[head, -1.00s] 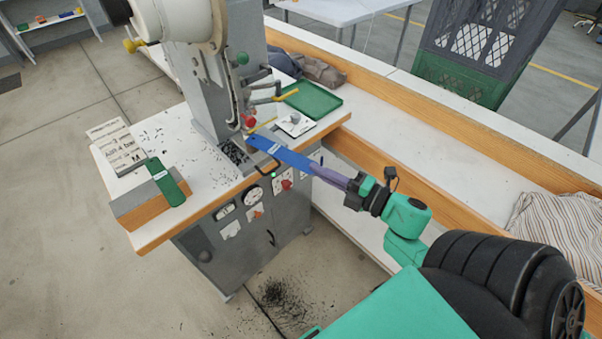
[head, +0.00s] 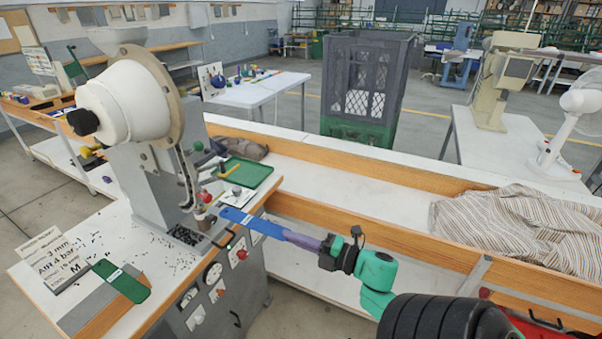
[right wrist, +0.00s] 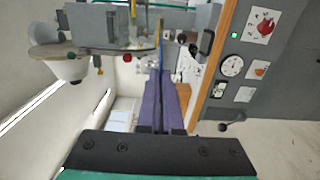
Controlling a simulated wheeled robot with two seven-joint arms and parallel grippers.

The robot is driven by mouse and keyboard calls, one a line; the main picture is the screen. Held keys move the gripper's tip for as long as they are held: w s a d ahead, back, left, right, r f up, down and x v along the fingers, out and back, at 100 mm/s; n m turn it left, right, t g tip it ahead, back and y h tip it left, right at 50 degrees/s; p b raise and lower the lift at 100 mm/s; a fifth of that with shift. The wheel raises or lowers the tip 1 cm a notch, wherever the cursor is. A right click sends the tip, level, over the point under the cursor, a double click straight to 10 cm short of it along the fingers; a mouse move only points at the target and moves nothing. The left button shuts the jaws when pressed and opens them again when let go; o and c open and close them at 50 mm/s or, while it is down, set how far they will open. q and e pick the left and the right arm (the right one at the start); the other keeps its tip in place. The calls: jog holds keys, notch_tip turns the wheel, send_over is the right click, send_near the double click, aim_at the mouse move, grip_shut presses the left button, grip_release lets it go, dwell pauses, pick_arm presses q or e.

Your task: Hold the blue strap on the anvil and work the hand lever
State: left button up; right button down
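The blue strap (head: 248,221) reaches from my right gripper toward the anvil area of the grey eyelet press (head: 145,185). My right gripper (head: 292,238) is shut on the strap's near end and holds it roughly level at the table's right edge. In the right wrist view, the strap (right wrist: 160,48) shows nearly edge-on between the purple fingers. The strap's far end is by the press head; whether it touches the anvil I cannot tell. My left gripper is out of view.
A green tray (head: 262,173) is behind the press. A long bench with a striped cloth (head: 515,230) runs to the right. Dark scraps litter the tabletop.

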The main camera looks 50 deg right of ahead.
aim_at(254, 221)
jog(key=x, duration=0.3)
jog(key=b+x, duration=0.1)
jog(key=x, duration=0.6)
jog(key=shift+w+d+f+b, duration=0.2)
jog(key=shift+w+b, duration=0.15)
jog(key=shift+b, duration=0.05)
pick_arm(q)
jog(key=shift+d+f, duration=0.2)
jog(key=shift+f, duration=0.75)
pick_arm(e)
jog(key=shift+w+a, duration=0.2)
jog(key=shift+w, duration=0.25)
jog(key=shift+w, duration=0.15)
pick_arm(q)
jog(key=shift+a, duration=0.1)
pick_arm(e)
jog(key=shift+f, duration=0.1)
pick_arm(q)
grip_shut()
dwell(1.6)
